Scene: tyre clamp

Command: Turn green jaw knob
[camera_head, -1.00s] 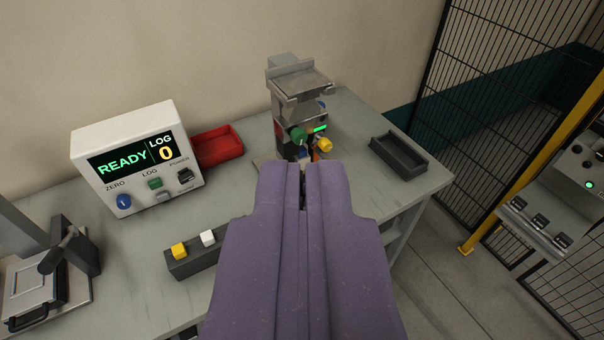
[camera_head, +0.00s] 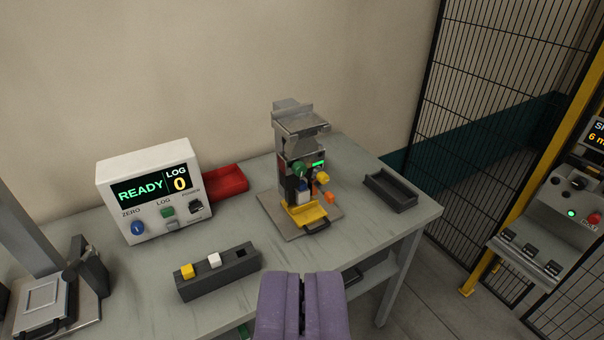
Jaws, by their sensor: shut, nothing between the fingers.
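The green jaw knob (camera_head: 300,168) is on the upper front of a grey clamp machine (camera_head: 300,125) on the bench. A yellow knob (camera_head: 322,178) sits to its right and an orange one (camera_head: 328,197) lower down. A blue-and-white block (camera_head: 303,195) shows below the green knob, above a yellow tray (camera_head: 307,214) with a dark handle. My purple gripper (camera_head: 302,278) is shut and empty at the bottom of the view, in front of and apart from the machine.
A white READY display box (camera_head: 150,190) and a red tray (camera_head: 226,181) stand left. A dark block holder (camera_head: 218,272) with yellow and white cubes lies front left. A black tray (camera_head: 390,190) is right. Bench space before the machine is clear.

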